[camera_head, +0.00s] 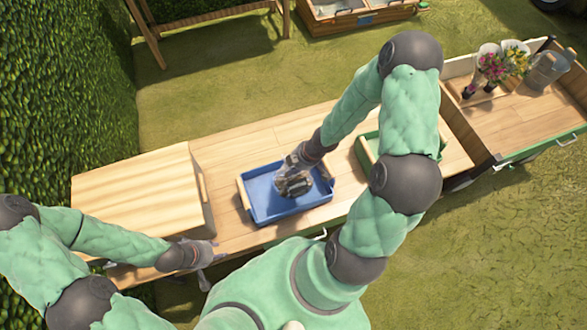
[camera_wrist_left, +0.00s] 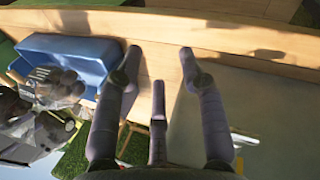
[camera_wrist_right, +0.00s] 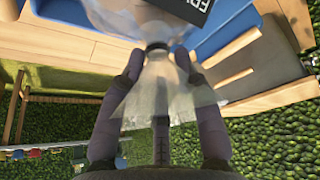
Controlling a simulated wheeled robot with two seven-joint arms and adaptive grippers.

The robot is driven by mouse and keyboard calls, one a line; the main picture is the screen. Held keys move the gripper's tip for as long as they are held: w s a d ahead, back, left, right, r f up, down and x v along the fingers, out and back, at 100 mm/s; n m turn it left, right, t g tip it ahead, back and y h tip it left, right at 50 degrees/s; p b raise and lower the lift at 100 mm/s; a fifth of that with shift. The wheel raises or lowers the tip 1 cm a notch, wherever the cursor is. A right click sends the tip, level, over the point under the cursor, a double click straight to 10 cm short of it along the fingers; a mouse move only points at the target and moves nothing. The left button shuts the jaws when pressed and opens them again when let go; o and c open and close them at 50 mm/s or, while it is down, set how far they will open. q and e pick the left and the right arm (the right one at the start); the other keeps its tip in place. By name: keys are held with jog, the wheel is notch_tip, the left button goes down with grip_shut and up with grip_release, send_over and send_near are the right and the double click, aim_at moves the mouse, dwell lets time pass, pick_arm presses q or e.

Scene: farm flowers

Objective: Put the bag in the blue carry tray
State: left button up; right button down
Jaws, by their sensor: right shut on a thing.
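The blue carry tray (camera_head: 256,211) with wooden handles sits on the wooden bench in the head view. It also shows in the left wrist view (camera_wrist_left: 95,52) and the right wrist view (camera_wrist_right: 75,40). The bag (camera_wrist_right: 130,22) is clear plastic with a dark label and a gathered neck. My right gripper (camera_wrist_right: 157,50) is shut on that neck, and the bag hangs over or in the tray; I cannot tell whether it touches the tray floor. In the head view the bag (camera_head: 294,184) is partly hidden by the gripper. My left gripper (camera_head: 208,256) is open and empty at the bench's front edge.
A large wooden box (camera_head: 135,200) stands on the bench left of the tray. A green tray (camera_head: 366,152) is to the right, partly behind my right arm.

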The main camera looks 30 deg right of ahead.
jog(key=shift+w+d+f, duration=0.35)
jog(key=shift+w+f, duration=0.1)
jog(key=shift+f, duration=0.2)
jog(key=shift+w+f+b, duration=0.1)
jog(key=shift+f+b, duration=1)
jog(key=shift+f, duration=0.6)
jog(key=c, duration=0.9)
grip_release()
jog(key=p+v, duration=0.8)
jog(key=v, duration=0.4)
jog(key=s+a+f+m+g, duration=0.1)
jog(key=s+a+f+m, duration=0.2)
jog(key=a+m, duration=0.3)
jog(key=s+a+f+m+g+y, duration=0.1)
jog(key=s+a+f+m, duration=0.3)
jog(key=a, duration=1)
jog(key=shift+s+a+m+g, duration=0.15)
jog(key=shift+a+m+g, duration=0.3)
jog(key=shift+m, duration=0.95)
